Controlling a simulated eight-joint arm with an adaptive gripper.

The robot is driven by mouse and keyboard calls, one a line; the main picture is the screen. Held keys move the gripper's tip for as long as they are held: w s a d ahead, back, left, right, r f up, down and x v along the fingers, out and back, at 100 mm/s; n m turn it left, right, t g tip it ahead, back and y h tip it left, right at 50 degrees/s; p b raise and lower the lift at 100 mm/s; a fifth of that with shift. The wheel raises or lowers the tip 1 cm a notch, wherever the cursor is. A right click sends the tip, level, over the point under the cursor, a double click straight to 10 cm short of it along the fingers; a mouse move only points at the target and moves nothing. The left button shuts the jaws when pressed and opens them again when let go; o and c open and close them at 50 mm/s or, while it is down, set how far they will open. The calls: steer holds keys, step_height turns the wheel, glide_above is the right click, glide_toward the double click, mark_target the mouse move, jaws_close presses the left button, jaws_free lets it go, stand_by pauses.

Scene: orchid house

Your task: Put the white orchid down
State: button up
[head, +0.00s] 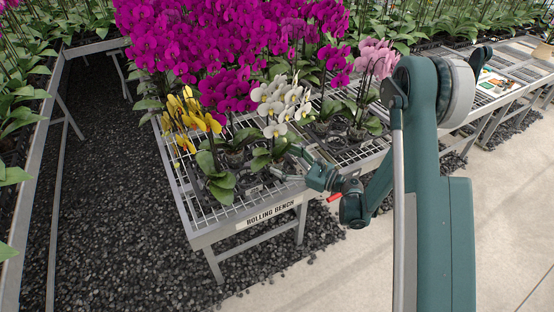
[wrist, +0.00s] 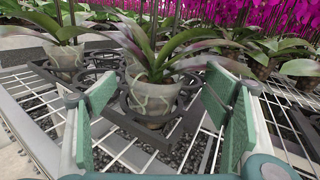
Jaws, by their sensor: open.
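The white orchid (head: 283,100) stands upright on the rolling bench (head: 188,205) in the head view, with its pot low among leaves. In the wrist view a translucent pot (wrist: 150,97) with green and purplish leaves, apparently this orchid's, sits in a ring of a black pot holder (wrist: 185,122). Its flowers are out of the wrist view. My gripper (head: 288,166) is at the bench's front edge side, facing the pot. Its green-padded fingers (wrist: 158,108) are open, one on each side of the pot, with visible gaps; they hold nothing.
A yellow orchid (head: 193,112) stands left of the white one, magenta orchids (head: 180,45) behind, and a pink orchid (head: 376,58) to the right. Another pot (wrist: 66,60) stands close on the left in the wrist view. Bare wire mesh lies in front.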

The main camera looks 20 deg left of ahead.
steer(key=shift+b+v, duration=1.75)
steer(key=shift+v, duration=1.9)
